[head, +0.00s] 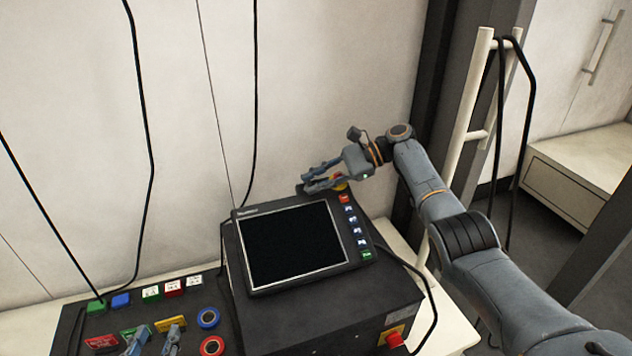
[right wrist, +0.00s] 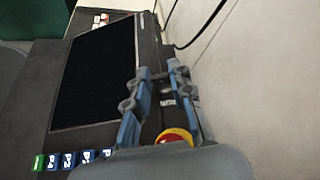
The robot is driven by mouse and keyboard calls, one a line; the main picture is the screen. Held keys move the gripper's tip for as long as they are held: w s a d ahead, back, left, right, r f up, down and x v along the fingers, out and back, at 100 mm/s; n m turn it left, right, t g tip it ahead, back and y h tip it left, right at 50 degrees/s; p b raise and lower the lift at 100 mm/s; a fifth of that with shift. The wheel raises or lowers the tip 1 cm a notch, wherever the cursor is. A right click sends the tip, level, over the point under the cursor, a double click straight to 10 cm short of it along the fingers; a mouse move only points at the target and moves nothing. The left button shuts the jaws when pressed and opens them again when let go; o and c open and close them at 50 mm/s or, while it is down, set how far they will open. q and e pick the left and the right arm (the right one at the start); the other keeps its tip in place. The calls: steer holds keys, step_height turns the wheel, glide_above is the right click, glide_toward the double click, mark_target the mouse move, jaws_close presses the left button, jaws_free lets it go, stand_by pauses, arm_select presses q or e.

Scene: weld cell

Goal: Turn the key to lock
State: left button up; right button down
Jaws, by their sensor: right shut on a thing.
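My right gripper (head: 308,178) reaches in from the right, over the back right corner of the black control box, behind the screen. In the right wrist view its two blue-grey fingers (right wrist: 160,70) are close around a small dark grey piece (right wrist: 167,88), which looks like the key or its switch; the gripper is shut on it. The key's shape and turn angle cannot be made out, and in the head view the fingers hide it. My left gripper (head: 154,340) shows at the lower left edge, its two fingers apart and empty above the button panel.
The tilted dark screen (head: 292,245) stands beside the right gripper. A red and yellow button (right wrist: 175,137) lies just below its fingers. A red stop button (head: 395,340) is on the box's front. Hanging cables and the wall are close behind.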

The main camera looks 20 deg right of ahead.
steer(key=shift+f, duration=0.1)
steer(key=c, duration=1.2)
jaws_free()
steer(key=shift+o, duration=0.2)
step_height(320, 180, up, 10)
